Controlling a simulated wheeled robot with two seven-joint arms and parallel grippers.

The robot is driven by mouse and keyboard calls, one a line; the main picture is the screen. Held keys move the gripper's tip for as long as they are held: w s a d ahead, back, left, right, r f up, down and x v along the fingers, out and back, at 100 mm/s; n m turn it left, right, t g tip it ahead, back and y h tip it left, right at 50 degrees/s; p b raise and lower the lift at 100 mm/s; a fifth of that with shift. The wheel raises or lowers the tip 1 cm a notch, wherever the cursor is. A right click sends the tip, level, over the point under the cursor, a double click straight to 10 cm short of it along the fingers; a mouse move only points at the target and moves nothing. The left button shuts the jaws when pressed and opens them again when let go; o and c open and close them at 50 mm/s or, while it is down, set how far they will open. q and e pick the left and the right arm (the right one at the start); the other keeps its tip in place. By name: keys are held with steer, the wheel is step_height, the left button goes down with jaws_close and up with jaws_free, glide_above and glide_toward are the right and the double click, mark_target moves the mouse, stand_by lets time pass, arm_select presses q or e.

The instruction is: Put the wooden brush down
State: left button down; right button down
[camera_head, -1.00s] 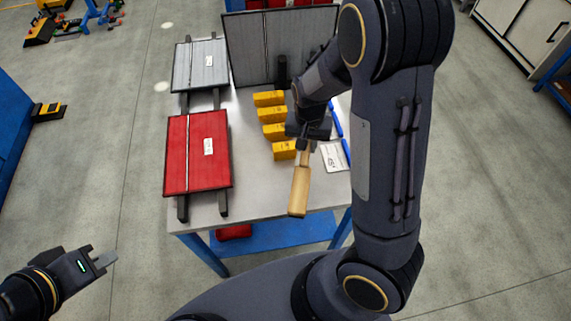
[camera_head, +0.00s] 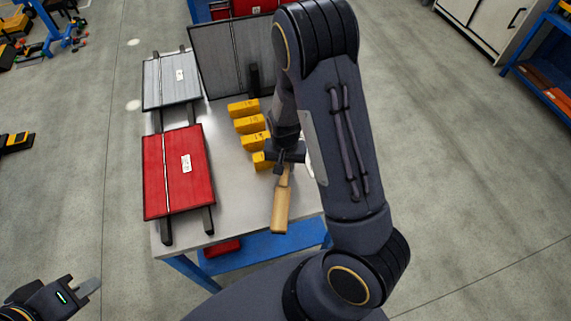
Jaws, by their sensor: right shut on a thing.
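The wooden brush (camera_head: 281,208) is light brown and hangs from my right gripper (camera_head: 284,168), which is shut on its thin end. The brush points toward the front edge of the grey table (camera_head: 232,203); I cannot tell whether it touches the tabletop. My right arm covers the right part of the table. My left gripper (camera_head: 88,288) is low at the left, away from the table, and seems empty; its finger gap is not clear.
A red panel (camera_head: 177,185) and a grey panel (camera_head: 170,90) lie on dark rails at the table's left. A dark upright panel (camera_head: 228,70) stands at the back. Several yellow blocks (camera_head: 249,124) form a row beside my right gripper. Bare tabletop shows between the red panel and brush.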

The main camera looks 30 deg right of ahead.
steer(key=c, duration=1.7)
jaws_free()
steer(key=shift+f, duration=0.1)
steer(key=o, duration=0.4)
steer(key=shift+o, duration=0.2)
